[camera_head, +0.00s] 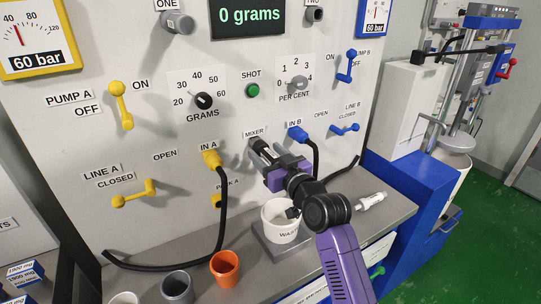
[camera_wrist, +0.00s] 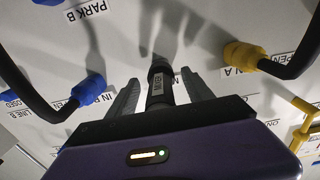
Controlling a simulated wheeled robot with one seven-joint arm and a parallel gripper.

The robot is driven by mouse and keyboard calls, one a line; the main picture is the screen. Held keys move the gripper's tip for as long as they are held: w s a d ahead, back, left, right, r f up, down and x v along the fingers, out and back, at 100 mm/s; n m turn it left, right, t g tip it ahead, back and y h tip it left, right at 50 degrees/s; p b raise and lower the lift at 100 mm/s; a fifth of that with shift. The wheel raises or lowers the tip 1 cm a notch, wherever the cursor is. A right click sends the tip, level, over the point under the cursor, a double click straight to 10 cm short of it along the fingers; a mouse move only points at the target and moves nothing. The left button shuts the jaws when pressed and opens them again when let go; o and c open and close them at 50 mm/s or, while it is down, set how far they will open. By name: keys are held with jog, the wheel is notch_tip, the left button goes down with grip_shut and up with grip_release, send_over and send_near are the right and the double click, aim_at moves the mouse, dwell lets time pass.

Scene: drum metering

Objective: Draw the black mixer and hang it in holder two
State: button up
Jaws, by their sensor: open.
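The black mixer (camera_wrist: 160,84) sits in the panel at the MIXER label (camera_head: 255,133), with its lettered side showing in the wrist view. My gripper (camera_wrist: 162,88) is open, with one finger on each side of the mixer; I cannot tell whether either touches it. In the head view my gripper (camera_head: 264,152) is up against the panel and hides most of the mixer. Holder two (camera_head: 315,15) is a grey and black fitting under the TWO label (camera_head: 313,2) at the panel's top. Nothing is seen hanging in it.
Holder one (camera_head: 178,21) is at the upper left. A yellow hose plug (camera_head: 211,158) is in IN A and a blue plug (camera_head: 297,133) in IN B, either side of my gripper. A white waste cup (camera_head: 279,228), an orange cup (camera_head: 225,268) and a white nozzle-like piece (camera_head: 371,201) are below.

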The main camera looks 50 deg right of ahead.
aim_at(260, 153)
jog(key=shift+w+a+r, duration=0.3)
jog(key=shift+w+a, duration=0.15)
jog(key=shift+w, duration=0.2)
dwell(0.4)
grip_shut()
jog(key=shift+s+a+f, duration=0.15)
jog(key=shift+s+f, duration=0.15)
jog(key=shift+s, duration=0.3)
jog(key=shift+s+f, duration=0.1)
jog(key=shift+v, duration=1.25)
jog(key=shift+s, duration=0.95)
